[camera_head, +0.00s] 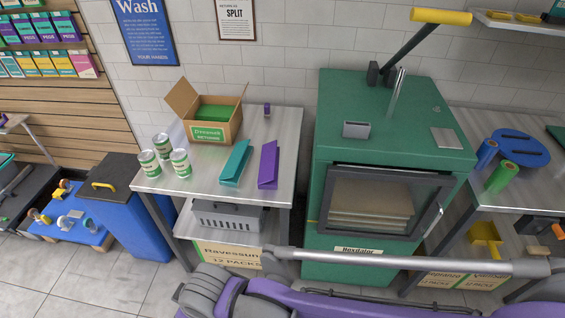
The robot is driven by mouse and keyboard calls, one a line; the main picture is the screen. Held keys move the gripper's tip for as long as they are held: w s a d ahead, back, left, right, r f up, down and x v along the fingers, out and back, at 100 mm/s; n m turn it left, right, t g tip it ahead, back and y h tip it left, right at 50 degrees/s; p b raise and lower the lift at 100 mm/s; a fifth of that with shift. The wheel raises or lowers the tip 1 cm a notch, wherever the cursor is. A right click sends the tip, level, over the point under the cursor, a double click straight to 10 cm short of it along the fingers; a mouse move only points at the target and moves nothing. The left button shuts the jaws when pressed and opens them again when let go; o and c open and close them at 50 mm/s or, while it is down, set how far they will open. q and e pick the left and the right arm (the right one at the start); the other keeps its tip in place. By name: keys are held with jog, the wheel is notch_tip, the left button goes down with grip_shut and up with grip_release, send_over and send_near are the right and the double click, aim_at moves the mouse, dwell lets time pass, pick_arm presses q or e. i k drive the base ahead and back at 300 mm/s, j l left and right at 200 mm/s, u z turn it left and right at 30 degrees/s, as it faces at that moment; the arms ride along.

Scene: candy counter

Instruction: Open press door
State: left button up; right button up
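The press (335,112) is a green cabinet at centre right with a yellow-handled lever (441,17) above its top. Its dark-framed press door (392,174) with a glass pane is on the front and looks shut. Pale stacked boards or shelves (370,197) show through the glass. A silver door handle (433,220) is at the door's right edge. Neither gripper can be made out in this view. Purple and grey parts at the bottom edge appear to be mine, below and in front of the press.
A metal table (200,187) left of the press holds an open cardboard box (213,130), several cans (162,146), and teal (235,162) and purple (268,165) packs. A blue bin (128,220) stands further left. Another metal table (515,205) is at right. A silver bar (400,264) crosses low before the press.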

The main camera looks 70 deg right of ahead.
aim_at(446, 184)
jog(key=k+l+z, duration=0.1)
jog(key=z, duration=3.25)
jog(key=i+l+z, duration=0.15)
jog(key=i+z, duration=0.3)
jog(key=i, duration=0.55)
